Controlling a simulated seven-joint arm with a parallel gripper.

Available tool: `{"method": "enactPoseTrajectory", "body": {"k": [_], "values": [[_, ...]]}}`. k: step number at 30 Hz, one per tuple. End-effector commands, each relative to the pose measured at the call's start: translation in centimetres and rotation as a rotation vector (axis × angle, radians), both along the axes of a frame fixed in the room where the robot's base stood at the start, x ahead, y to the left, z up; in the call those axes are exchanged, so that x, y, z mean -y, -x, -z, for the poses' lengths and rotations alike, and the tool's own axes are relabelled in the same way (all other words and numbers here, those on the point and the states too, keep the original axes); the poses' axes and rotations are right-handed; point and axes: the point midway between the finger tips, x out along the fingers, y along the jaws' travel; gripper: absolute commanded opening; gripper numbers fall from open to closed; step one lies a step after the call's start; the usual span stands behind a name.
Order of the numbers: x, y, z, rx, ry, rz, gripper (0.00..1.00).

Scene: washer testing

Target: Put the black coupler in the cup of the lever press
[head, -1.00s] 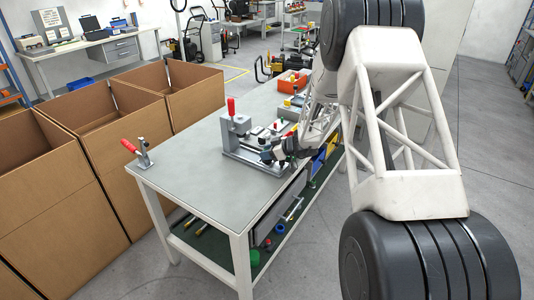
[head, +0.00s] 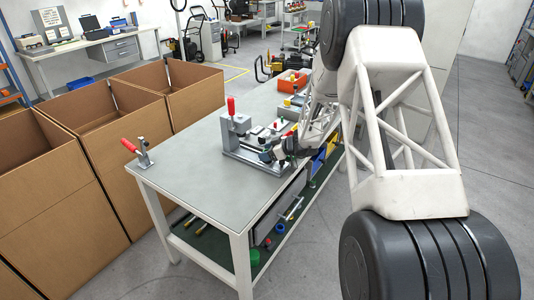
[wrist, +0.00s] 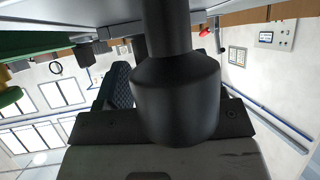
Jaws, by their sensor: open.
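The lever press (head: 236,128), grey with a red upright handle, stands on the near bench, its long base reaching toward my gripper. My gripper (head: 275,153) is low at the right end of that base, by the bench's right edge. In the wrist view, a stepped black cylinder, seemingly the black coupler (wrist: 177,100), fills the middle, right in front of the gripper's palm. One dark textured finger shows just left of it; the other is hidden. The jaws are open. The coupler is too small to make out in the head view. The cup cannot be told apart.
A red-handled toggle clamp (head: 142,152) stands at the bench's left corner. Small parts and an orange bin (head: 293,79) lie farther back on the bench (head: 195,165). Cardboard boxes (head: 100,130) line the left side. The bench's near left top is clear.

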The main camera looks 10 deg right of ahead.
Motion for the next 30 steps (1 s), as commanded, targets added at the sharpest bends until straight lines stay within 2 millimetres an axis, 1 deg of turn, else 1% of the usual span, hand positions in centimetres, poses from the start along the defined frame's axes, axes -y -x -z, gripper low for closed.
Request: {"method": "enactPoseTrajectory", "body": {"k": [8,24,30], "values": [[1.3,0.8,-1.0,0.001,0.001,0.0,0.62],[7.0,4.5,-4.6,0.001,-0.001,0.002,0.62],[8.4,5.4,-5.5,0.0,0.0,0.001,0.62]]}}
